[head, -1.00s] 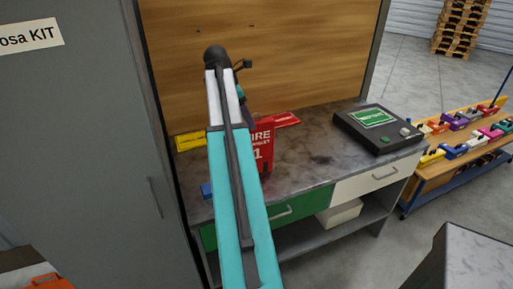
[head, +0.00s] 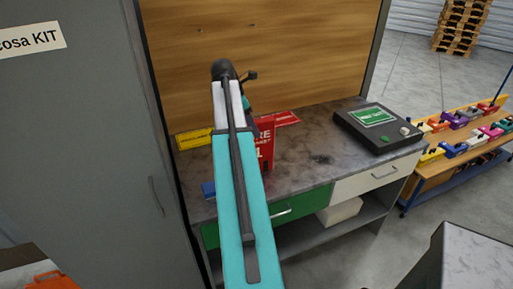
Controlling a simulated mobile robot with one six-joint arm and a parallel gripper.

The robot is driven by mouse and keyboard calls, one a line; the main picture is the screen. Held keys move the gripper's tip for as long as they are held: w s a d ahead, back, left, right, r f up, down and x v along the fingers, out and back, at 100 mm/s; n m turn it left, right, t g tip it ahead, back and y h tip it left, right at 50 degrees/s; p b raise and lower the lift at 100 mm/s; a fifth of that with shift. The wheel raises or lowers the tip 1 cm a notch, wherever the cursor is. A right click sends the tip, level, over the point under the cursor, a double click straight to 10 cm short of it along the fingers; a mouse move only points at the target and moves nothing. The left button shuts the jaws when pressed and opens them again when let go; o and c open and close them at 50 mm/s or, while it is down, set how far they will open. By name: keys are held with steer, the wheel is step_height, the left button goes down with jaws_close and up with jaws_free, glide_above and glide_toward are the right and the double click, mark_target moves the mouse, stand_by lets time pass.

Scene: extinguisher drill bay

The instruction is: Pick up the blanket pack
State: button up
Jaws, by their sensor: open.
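The blanket pack (head: 267,143) is red with white lettering, partly readable as a fire blanket label and the number 1. It stands upright on the grey worktop, and its left part is hidden behind my arm. My arm, teal and white, rises across the middle of the head view to a dark joint above the bench. My gripper is hidden behind the arm, so its fingers and their distance from the pack cannot be seen.
On the worktop (head: 315,150) lie a yellow item (head: 194,139), a red flat item (head: 287,118), a blue item (head: 208,189) and a dark box with a green panel (head: 375,125). A grey cabinet (head: 80,130) stands close left. A rack (head: 440,168) of coloured pieces is right.

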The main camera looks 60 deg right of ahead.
steer(key=shift+p+x, duration=0.9)
steer(key=shift+x, duration=1.4)
steer(key=shift+w+a, duration=0.1)
steer(key=shift+a, duration=0.05)
jaws_close()
